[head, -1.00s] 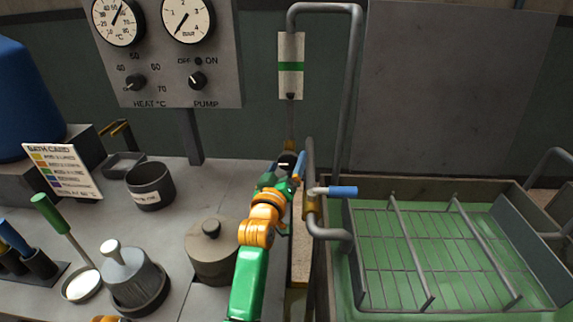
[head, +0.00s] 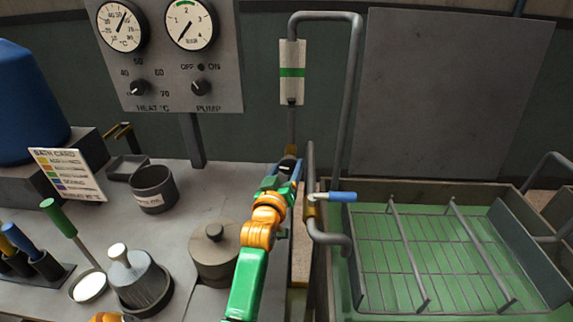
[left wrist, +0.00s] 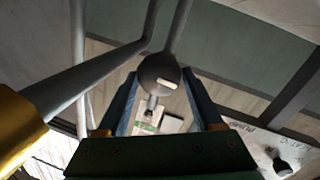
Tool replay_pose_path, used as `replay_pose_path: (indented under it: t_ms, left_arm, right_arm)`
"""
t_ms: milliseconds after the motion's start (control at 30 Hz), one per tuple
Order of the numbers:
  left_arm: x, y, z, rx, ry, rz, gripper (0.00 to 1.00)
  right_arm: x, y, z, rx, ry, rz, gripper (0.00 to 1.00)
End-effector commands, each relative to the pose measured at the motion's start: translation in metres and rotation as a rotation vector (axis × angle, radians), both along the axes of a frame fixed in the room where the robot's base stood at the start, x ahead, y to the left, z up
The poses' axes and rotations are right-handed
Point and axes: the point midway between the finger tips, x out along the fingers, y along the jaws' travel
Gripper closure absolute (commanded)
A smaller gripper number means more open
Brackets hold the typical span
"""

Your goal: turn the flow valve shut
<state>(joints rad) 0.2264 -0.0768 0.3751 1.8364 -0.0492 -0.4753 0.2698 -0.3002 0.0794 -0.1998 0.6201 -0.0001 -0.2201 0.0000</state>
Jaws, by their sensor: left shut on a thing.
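The flow valve is a dark round knob (head: 288,164) on the upright pipe below the flow gauge (head: 292,72), which is a white plate with a green band. In the left wrist view the knob (left wrist: 160,72) sits between two blue fingers and carries a short white mark, lying slightly tilted. My left gripper (head: 286,172) is shut on the knob from the front, and its fingers partly hide it in the head view. The gauge's dark float sits low, below the green band.
A blue-handled lever (head: 341,197) on a brass fitting stands close to the right of my gripper. A bent grey pipe (head: 351,100) rises behind it. A green bath with a wire rack (head: 410,250) lies to the right. A lidded pot (head: 214,250) stands left of my arm.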

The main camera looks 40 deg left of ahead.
Motion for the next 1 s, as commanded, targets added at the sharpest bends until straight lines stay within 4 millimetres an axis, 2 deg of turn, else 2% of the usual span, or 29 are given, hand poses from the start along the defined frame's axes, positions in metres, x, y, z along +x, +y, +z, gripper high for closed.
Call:
replay_pose_path:
  t_ms: [33,400,700,1000]
  left_arm:
    - [0.000,0.000,0.005,0.029,0.024,0.000,0.87]
    - [0.001,-0.002,0.006,0.326,0.207,-0.002,0.87]
    - [0.001,-0.003,0.005,0.570,0.354,-0.002,0.87]
    - [0.002,-0.004,0.003,0.811,0.501,-0.001,0.87]
  right_arm:
    - [0.000,0.000,0.011,0.000,0.000,0.000,0.50]
    - [0.000,0.000,0.049,0.000,0.000,0.000,0.50]
    - [0.000,0.000,0.068,0.000,0.000,0.000,0.50]
    - [0.000,0.000,0.079,0.000,0.000,0.000,0.50]
